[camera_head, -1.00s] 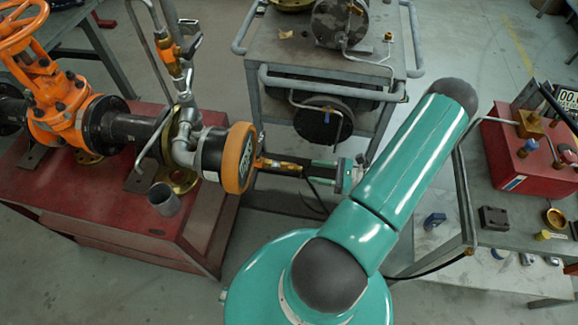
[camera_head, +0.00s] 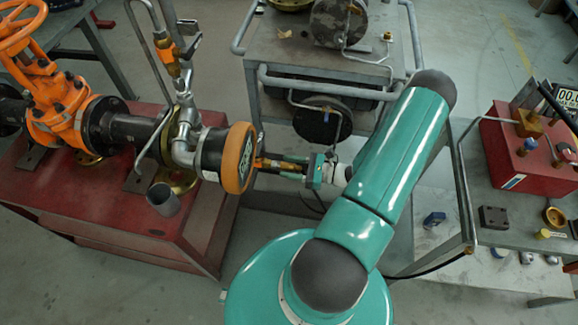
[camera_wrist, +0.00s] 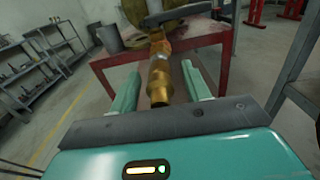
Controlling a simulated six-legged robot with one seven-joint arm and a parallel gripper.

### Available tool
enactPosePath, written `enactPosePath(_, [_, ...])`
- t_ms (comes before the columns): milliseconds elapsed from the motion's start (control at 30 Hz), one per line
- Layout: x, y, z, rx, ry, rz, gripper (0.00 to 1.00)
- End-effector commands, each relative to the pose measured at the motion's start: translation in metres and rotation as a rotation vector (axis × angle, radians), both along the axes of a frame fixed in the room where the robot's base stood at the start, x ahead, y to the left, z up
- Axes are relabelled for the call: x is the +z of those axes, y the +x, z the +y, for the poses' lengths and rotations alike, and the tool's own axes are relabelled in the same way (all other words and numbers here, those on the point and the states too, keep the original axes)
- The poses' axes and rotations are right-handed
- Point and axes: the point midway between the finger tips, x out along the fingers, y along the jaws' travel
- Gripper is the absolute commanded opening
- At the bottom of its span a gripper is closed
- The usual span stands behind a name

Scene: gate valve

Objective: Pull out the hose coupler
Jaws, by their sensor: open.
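The hose coupler is a brass fitting (camera_wrist: 158,78) in the middle of the wrist view. It lies between the two teal fingers of my gripper (camera_wrist: 161,70), with a visible gap on each side. My gripper is open and around the coupler, not closed on it. In the head view my gripper (camera_head: 283,168) reaches left toward the black pipe end with an orange rim (camera_head: 240,158). The brass fitting there is small and partly covered by the fingers.
The pipe, with an orange valve (camera_head: 68,108), stands on a red bench (camera_head: 95,215). A grey cup (camera_head: 163,199) is on that bench. A grey cart (camera_head: 290,60) stands behind. A side table at right holds a red box (camera_head: 520,155) and small parts.

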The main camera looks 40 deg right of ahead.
Motion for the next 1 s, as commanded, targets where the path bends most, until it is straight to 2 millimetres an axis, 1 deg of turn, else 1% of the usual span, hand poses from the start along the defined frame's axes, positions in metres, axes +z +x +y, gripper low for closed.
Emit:
enactPosePath(867, [-0.0001, -0.0004, -0.0002, 0.000, 0.000, 0.000, 0.47])
enactPosePath(900, [-0.0001, -0.0004, -0.0002, 0.000, 0.000, 0.000, 0.43])
enactPosePath(967, [-0.0001, -0.0003, -0.0002, 0.000, 0.000, 0.000, 0.32])
enactPosePath(1000, [-0.0001, -0.0003, -0.0002, 0.000, 0.000, 0.000, 0.24])
